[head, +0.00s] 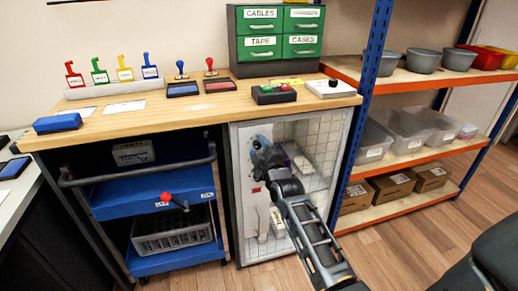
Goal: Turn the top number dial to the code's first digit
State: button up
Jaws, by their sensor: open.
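A light-coloured cabinet (243,221) with a glazed, grid-lined door stands under the right part of the workbench. Its left side has a pale upright panel with a small red mark (256,190). My gripper (259,144) is at the upper left of the cabinet front, in front of the panel. It is open, and I see nothing held in it. My gripper and wrist cover part of the panel, and I cannot make out the number dials or any digit on them. Whether my gripper touches anything there is too small to tell. No code is readable.
The wooden bench (215,107) carries stamps, ink pads and a green drawer unit (278,40). A blue cart (150,193) stands left of the cabinet. A blue-and-orange shelf rack (374,45) with bins and boxes stands right. Wooden floor (390,255) is open in front of the rack.

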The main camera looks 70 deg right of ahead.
jog(key=shift+w, duration=0.1)
jog(key=shift+c, duration=0.3)
grip_shut()
